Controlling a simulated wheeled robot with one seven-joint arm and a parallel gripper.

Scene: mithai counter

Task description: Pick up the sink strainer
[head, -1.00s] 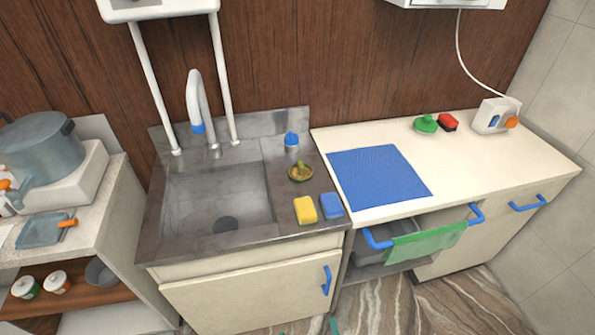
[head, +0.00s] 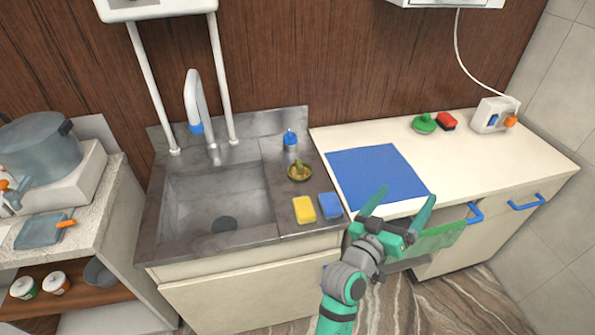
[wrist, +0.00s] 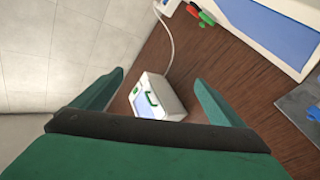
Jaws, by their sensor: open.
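A small round olive-yellow piece with an upright knob (head: 300,171) rests on the grey sink deck, right of the basin; it looks like the sink strainer, though its detail is too small to be sure. A dark round disc (head: 225,224) lies at the basin bottom, seemingly the drain. My gripper (head: 408,195) is open and empty, raised in front of the right counter's front edge, right of the olive piece and apart from it. In the wrist view my gripper's two green fingers (wrist: 160,80) are spread; neither the olive piece nor the disc shows there.
A yellow sponge (head: 304,209) and a blue sponge (head: 330,205) lie in front of the olive piece; a blue-topped item (head: 290,139) stands behind it. A blue mat (head: 376,172) covers part of the counter. The faucet (head: 199,105) rises behind the basin.

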